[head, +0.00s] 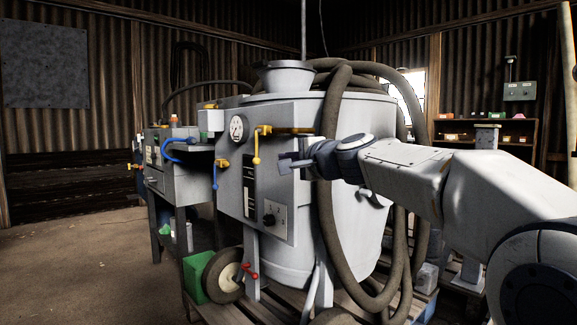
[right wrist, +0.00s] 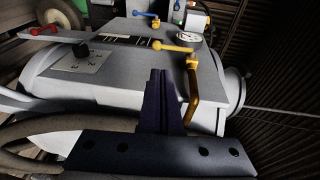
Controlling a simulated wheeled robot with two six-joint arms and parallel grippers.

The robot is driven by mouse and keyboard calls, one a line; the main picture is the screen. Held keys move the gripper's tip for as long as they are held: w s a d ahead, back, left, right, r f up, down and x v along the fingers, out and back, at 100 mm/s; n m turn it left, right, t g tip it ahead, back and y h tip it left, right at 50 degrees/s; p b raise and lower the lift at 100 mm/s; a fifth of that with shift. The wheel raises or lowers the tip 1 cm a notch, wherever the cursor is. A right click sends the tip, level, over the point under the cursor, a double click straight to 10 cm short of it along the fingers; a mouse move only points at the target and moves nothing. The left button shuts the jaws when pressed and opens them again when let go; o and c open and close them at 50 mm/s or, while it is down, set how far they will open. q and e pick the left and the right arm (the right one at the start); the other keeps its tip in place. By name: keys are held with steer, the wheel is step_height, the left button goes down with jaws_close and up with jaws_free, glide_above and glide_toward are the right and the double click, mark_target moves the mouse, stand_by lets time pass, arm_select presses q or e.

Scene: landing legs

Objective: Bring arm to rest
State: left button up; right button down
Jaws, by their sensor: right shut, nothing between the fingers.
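My right arm reaches in from the right in the head view. Its gripper (head: 290,164) is in front of the grey machine's control panel (head: 232,192), close to the yellow-handled valve (head: 257,150). In the right wrist view the two fingers of this gripper (right wrist: 163,80) are together with nothing between them. The yellow lever (right wrist: 172,47) and its brass pipe (right wrist: 192,90) show just beyond and to the right of the fingertips. I cannot tell whether the fingers touch the panel. My left gripper is not in view.
The large grey tank (head: 345,200) with thick hoses (head: 333,160) draped over it stands beside and behind the right gripper. A workbench (head: 170,165) is at left, and a shelf (head: 490,135) at the back right. The dirt floor at left is clear.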

steer(key=shift+s+d, duration=0.15)
